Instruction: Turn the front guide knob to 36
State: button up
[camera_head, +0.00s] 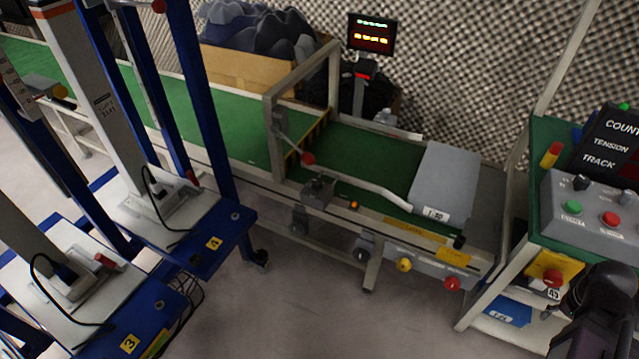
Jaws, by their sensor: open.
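A green-belted conveyor (235,135) runs from the upper left to the middle right. Along its front rail are a dark knob (361,255), a yellow knob (404,264) and a red knob (452,283). A dark block (318,190) with a rod sits on the rail near the frame. I cannot tell which of these is the front guide knob, and no scale reading of 36 is legible. My gripper (556,312) is dark, at the lower right corner beside the panel stand, apart from the conveyor knobs. It is open; its fingertips are hard to make out.
A grey control box (590,215) with green and red buttons stands at the right under a COUNT, TENSION, TRACK sign (610,140). Blue-framed carts (215,243) crowd the left. A lit display (372,34) stands behind the conveyor. Floor in front of the conveyor (320,310) is clear.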

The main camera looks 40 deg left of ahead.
aim_at(317, 182)
jog(key=z, duration=0.1)
jog(key=k, duration=2.1)
jog(key=u, duration=0.6)
jog(key=i, duration=1)
jog(key=u, duration=0.1)
